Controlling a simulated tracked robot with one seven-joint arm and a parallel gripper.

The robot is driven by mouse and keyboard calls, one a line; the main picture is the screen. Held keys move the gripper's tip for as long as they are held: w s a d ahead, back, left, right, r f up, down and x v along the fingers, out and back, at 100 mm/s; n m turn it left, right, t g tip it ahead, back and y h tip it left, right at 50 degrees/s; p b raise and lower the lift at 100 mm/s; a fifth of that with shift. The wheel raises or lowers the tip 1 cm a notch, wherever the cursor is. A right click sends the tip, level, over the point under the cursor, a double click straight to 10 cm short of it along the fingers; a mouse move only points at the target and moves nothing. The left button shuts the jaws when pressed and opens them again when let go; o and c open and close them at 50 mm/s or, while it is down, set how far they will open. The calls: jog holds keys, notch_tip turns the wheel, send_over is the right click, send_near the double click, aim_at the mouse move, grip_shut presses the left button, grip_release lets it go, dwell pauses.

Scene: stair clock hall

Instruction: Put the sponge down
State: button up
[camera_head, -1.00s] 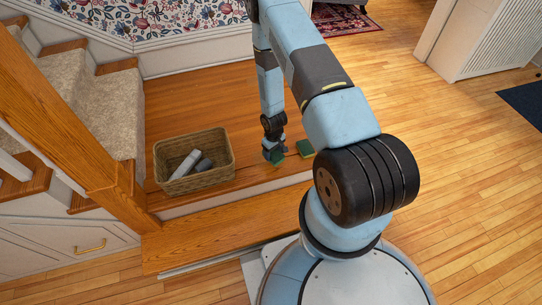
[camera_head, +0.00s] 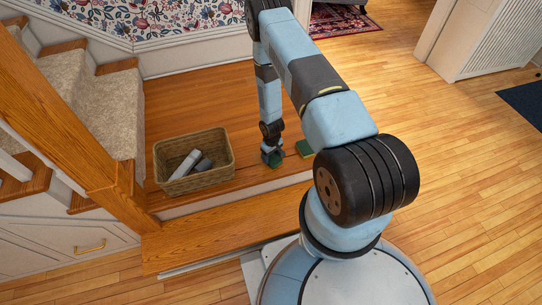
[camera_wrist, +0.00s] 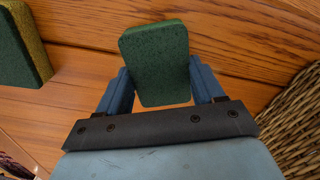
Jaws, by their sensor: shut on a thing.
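My gripper (camera_head: 271,157) is over the wooden landing, to the right of the wicker basket. It is shut on a green sponge (camera_wrist: 155,62), which sits between the two blue fingers in the wrist view and sticks out past them. In the head view the held sponge (camera_head: 277,161) is small and partly hidden by the fingers. I cannot tell whether it touches the wood. A second sponge, green and yellow (camera_head: 304,148), lies on the landing just right of my gripper. It also shows at the left of the wrist view (camera_wrist: 14,52).
The wicker basket (camera_head: 222,176) holds grey and white cylindrical things. The landing (camera_head: 190,105) is bare behind it. A step edge (camera_head: 220,226) lies in front, with a carpeted stair (camera_head: 100,110) and wooden rail (camera_head: 60,120) at left.

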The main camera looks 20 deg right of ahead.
jog(key=o, duration=1.1)
